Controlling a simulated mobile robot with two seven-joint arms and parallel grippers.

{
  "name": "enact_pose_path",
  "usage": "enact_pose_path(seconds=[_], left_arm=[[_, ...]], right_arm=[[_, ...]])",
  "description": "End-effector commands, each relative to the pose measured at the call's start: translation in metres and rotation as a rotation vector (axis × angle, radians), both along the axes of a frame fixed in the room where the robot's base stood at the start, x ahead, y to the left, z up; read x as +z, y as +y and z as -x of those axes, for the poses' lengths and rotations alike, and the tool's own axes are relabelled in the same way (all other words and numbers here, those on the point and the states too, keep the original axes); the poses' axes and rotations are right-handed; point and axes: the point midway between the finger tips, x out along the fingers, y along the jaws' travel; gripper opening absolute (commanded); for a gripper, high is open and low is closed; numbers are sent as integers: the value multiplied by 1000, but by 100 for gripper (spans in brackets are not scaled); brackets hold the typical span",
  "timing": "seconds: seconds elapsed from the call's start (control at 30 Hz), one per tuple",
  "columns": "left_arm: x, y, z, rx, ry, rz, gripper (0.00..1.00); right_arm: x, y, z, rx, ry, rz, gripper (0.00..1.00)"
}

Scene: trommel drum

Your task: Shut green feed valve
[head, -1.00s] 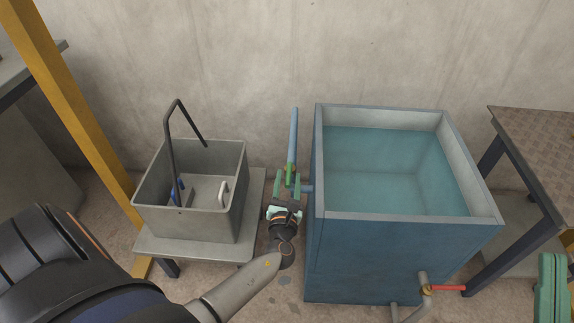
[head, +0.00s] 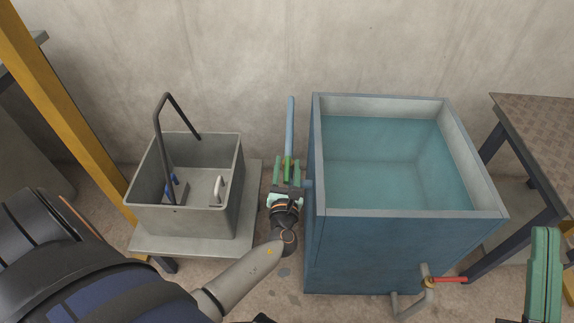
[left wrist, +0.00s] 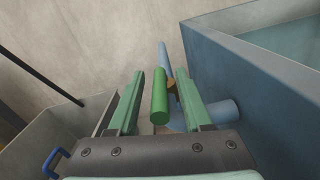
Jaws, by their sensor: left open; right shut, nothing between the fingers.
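The green feed valve handle (head: 288,164) sits on a blue upright pipe (head: 291,125) beside the left wall of the water tank. In the left wrist view the handle (left wrist: 160,97) is a green bar pointing toward the camera. My left gripper (head: 287,173) is open, with its two green fingers on either side of the handle. In the left wrist view a gap shows between the handle and the left finger; the right finger (left wrist: 190,98) is nearer to it. My right gripper (head: 543,275) is shut and empty at the lower right, partly cut off.
The blue tank (head: 400,255) full of water stands just right of my left gripper. A red-handled valve (head: 449,280) is low on its front. A grey bin (head: 190,222) on a low stand is to the left. A table (head: 540,120) stands at the right.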

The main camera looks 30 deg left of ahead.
Motion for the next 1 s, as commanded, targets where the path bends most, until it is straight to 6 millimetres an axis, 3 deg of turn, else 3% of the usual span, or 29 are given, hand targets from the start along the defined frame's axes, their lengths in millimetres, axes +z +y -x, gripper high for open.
enact_pose_path(seconds=[0.07, 0.43, 1.0], left_arm=[[0, 0, 0, 0, 0, 0, 43], [0, 0, 0, 0, 0, 0, 1], [0, 0, 0, 0, 0, 0, 0]], right_arm=[[0, 0, 0, 0, -1, 0, 0], [1, 0, -1, 0, -4, 1, 0], [0, 0, -1, 0, -1, 1, 0]])
